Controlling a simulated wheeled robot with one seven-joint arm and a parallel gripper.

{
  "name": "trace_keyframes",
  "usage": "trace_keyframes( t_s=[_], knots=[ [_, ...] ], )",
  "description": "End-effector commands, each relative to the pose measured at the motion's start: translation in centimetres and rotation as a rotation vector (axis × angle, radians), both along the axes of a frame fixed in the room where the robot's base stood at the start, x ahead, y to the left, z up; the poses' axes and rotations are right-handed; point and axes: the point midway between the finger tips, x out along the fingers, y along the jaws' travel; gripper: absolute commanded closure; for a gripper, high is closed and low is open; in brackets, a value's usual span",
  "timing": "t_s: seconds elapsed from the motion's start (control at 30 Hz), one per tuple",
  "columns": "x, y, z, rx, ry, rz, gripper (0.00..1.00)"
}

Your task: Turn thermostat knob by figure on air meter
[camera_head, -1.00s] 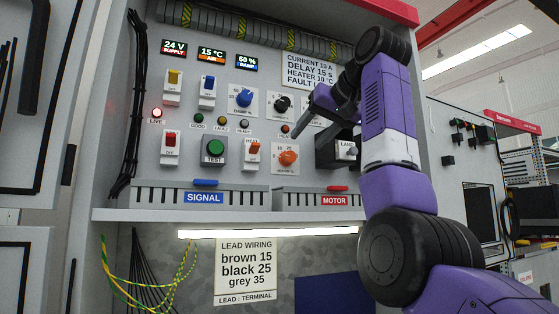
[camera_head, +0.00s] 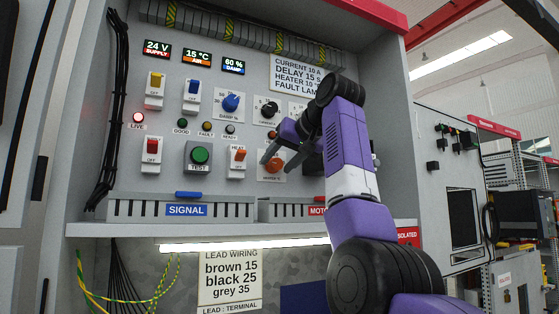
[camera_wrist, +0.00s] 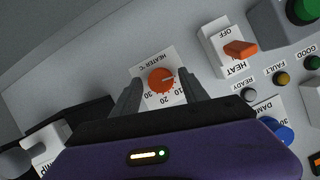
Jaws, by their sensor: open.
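The orange thermostat knob (camera_wrist: 162,81) sits on a white plate marked HEATER °C, with 10, 20 and 30 around it, upside down in the wrist view. In the head view the knob (camera_head: 272,165) is partly covered by my gripper. The air meter (camera_head: 197,57) is a small display at the upper left reading 15 °C AIR. My gripper (camera_wrist: 165,98) is open and empty. Its two fingers stand on either side of the knob in the wrist view, with gaps showing; I cannot tell how far they are from the panel.
An orange HEAT switch (camera_wrist: 240,49) marked OFF is close beside one finger. A blue damper knob (camera_head: 231,103) and a black knob (camera_head: 269,110) sit above. A dark lamp block (camera_wrist: 75,118) is on the other side. The ledge with SIGNAL trunking (camera_head: 187,210) runs below.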

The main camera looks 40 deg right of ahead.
Motion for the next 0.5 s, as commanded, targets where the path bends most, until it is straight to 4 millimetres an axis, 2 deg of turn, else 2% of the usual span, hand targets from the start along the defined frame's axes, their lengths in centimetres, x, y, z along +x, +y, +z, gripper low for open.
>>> trace_keyframes(
  t_s=[0.07, 0.1, 0.33, 0.37, 0.5],
  knots=[
    [-0.01, 0.0, -0.01, 0.0, 0.0, 0.0, 0.48],
    [-0.02, 0.01, 0.0, 0.0, 0.0, 0.0, 0.52],
    [-0.04, 0.0, 0.03, 0.0, 0.0, 0.0, 0.97],
    [-0.05, 0.01, 0.03, 0.0, 0.0, 0.0, 1.0],
    [-0.06, -0.01, 0.05, 0.002, -0.002, 0.0, 1.0]
  ],
)
